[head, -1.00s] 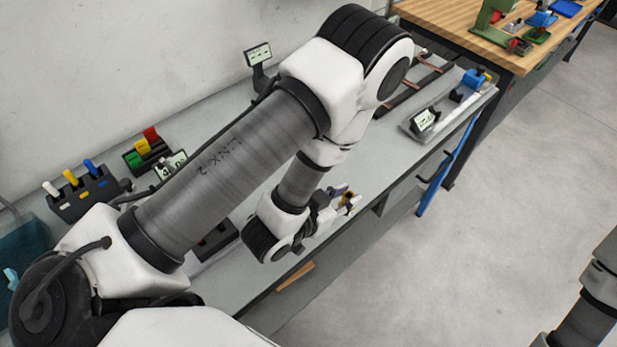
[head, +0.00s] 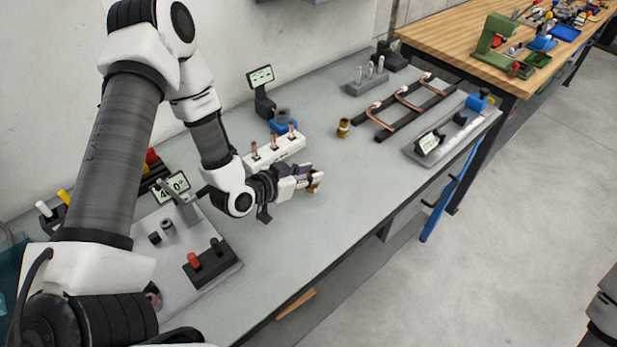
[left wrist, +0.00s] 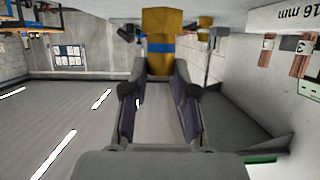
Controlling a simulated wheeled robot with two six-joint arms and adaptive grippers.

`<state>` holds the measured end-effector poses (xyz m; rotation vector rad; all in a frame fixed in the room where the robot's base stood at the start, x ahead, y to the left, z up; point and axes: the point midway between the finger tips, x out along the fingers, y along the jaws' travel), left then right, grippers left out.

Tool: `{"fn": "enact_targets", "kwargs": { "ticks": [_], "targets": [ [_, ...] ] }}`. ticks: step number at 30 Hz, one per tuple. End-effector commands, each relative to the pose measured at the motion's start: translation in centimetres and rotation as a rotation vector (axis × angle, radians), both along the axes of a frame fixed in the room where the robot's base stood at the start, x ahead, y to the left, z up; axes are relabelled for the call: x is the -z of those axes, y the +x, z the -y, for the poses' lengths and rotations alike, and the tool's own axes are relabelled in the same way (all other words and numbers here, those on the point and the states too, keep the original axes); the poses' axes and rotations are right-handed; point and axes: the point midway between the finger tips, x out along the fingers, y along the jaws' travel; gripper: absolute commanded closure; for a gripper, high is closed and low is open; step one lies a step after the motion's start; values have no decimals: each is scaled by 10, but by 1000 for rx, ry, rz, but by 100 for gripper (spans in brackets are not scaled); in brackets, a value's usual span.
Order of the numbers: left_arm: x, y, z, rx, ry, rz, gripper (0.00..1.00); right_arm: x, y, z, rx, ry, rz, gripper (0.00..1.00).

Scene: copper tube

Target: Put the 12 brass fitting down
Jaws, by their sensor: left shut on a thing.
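A brass fitting (head: 314,184) is held between the fingertips of my left gripper (head: 308,179), close over the grey bench. I cannot tell whether it touches the bench. In the left wrist view the brass fitting (left wrist: 162,20) shows a blue band, and the left gripper's fingers (left wrist: 161,80) are on either side of it. Another brass fitting (head: 343,128) stands upright on the bench, farther back and to the right. No size mark can be read on either fitting. My right gripper is out of view.
A white block (head: 275,150) with copper pieces stands behind the left gripper; "16 mm" reads on it in the left wrist view. Copper tubing (head: 408,102) lies on dark rails farther right. The bench right of the held fitting is clear.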

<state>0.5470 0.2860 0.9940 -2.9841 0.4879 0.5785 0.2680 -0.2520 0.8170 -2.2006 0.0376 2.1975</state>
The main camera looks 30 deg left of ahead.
Motion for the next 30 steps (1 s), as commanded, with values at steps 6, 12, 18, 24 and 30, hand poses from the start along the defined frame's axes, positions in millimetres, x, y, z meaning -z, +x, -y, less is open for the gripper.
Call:
{"fn": "enact_targets", "kwargs": {
  "ticks": [6, 12, 18, 24, 30],
  "targets": [
    [29, -2, 3, 6, 0, -5, 100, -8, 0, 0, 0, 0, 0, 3],
    [30, -2, 3, 5, 0, -4, 100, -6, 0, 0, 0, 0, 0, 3],
    [32, -2, 3, 5, 0, -5, 47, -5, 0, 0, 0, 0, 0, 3],
    [31, -2, 3, 4, 0, -5, 47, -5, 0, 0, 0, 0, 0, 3],
    [26, -11, -2, -1, -4, -7, 47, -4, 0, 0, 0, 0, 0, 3]
  ]
}}
